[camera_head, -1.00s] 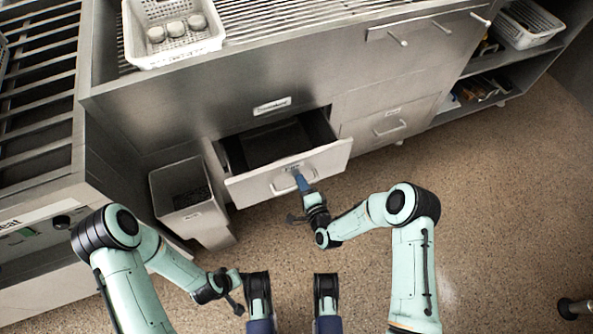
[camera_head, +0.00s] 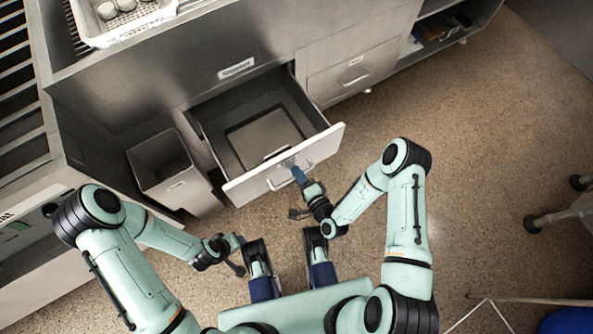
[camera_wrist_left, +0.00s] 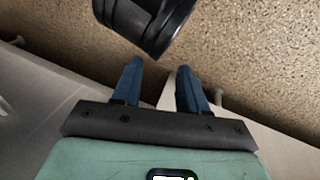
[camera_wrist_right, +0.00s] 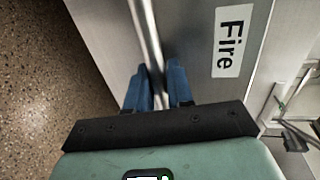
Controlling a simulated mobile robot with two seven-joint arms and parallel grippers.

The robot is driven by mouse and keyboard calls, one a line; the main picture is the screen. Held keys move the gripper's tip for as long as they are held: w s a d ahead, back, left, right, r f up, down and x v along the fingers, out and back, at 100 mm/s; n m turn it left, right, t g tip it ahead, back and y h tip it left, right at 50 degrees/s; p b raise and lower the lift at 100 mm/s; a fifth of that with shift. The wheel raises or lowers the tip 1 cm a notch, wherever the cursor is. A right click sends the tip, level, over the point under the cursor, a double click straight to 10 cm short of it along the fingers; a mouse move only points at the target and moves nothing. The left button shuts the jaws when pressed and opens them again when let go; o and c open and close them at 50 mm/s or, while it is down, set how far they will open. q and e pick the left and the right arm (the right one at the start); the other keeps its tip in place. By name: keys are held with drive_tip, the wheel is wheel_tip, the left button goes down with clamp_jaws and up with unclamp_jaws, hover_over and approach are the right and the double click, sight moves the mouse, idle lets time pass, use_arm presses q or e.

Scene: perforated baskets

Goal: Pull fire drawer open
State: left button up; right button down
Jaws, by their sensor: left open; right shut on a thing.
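The fire drawer (camera_head: 240,187) is a steel drawer standing well open in the head view, with a tray-like dark rectangle on its floor. Its front carries a bar handle (camera_head: 279,184). In the right wrist view the "Fire" label (camera_wrist_right: 231,41) shows beside the handle (camera_wrist_right: 148,35). My right gripper (camera_head: 299,177) is shut on the handle; its blue fingers (camera_wrist_right: 160,84) lie either side of the bar. My left gripper (camera_head: 238,241) is low at the left, away from the drawer. Its blue fingers (camera_wrist_left: 159,80) are apart and empty in the left wrist view.
A grey bin (camera_head: 161,163) stands just left of the drawer. A closed drawer (camera_head: 352,75) is to its right. A white basket (camera_head: 125,31) sits on the counter. Stool-like legs (camera_head: 540,222) stand at the right. The floor between is clear.

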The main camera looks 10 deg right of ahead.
drive_tip(key=c, duration=1.2)
unclamp_jaws()
drive_tip(key=shift+o, duration=0.2)
use_arm(q)
drive_tip(key=shift+g+h, duration=0.3)
drive_tip(key=shift+g, duration=0.3)
drive_tip(key=s+r, duration=0.1)
drive_tip(key=s+d+p, duration=0.1)
drive_tip(key=s+r+p, duration=0.1)
drive_tip(key=shift+s+d+r, duration=0.3)
drive_tip(key=shift+d, duration=0.1)
use_arm(e)
drive_tip(key=v, duration=1.3)
drive_tip(key=shift+s, duration=0.2)
